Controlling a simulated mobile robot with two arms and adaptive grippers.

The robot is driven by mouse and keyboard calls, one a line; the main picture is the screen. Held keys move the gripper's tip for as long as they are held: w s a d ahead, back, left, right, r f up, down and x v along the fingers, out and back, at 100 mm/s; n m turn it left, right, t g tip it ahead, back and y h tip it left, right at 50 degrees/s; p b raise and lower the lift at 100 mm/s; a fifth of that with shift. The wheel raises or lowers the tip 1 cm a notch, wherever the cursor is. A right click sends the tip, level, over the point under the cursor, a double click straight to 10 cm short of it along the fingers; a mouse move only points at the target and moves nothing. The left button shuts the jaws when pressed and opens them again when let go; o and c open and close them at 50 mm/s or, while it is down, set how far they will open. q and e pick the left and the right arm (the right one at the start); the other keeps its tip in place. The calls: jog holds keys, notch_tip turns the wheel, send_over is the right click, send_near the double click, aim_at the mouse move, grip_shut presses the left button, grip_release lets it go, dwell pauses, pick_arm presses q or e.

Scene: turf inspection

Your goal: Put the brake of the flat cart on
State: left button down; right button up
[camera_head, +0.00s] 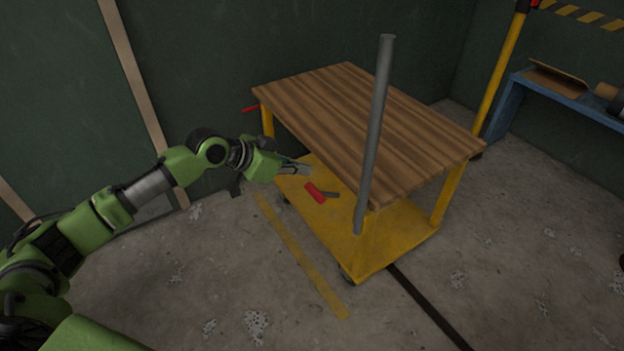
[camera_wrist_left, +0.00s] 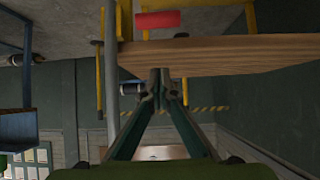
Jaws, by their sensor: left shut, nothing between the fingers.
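The flat cart has a striped wooden top (camera_head: 370,120), a yellow lower deck (camera_head: 385,240) and a tall grey pole (camera_head: 375,130) at its near corner. A red-handled piece (camera_head: 315,192) with a short dark part lies at the lower deck's left side. A second thin red piece (camera_head: 250,108) sticks out at the top's far left corner. I cannot tell for sure which is the brake. My left gripper (camera_head: 306,170) is shut and empty, just above and left of the red handle, apart from it. In the left wrist view its fingertips (camera_wrist_left: 167,82) meet before the wooden edge (camera_wrist_left: 215,55); a red cylinder (camera_wrist_left: 158,20) shows beyond. My right gripper is out of view.
A blue bench (camera_head: 570,98) with several items stands at the right, beside a yellow post (camera_head: 500,75). A dark green wall (camera_head: 230,60) is close behind the cart. Floor in front is clear, with a yellow stripe (camera_head: 300,258) and a dark strip (camera_head: 430,310).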

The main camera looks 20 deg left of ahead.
aim_at(316, 189)
pick_arm(q)
jog(key=b+x, duration=0.1)
jog(key=x, duration=0.9)
jog(key=shift+b, duration=0.4)
jog(key=s+a+f, duration=0.1)
jog(key=s+a, duration=0.1)
jog(key=shift+s+f, duration=0.25)
jog(key=shift+f, duration=0.1)
jog(key=shift+s+a+f, duration=0.15)
jog(key=shift+a, duration=0.05)
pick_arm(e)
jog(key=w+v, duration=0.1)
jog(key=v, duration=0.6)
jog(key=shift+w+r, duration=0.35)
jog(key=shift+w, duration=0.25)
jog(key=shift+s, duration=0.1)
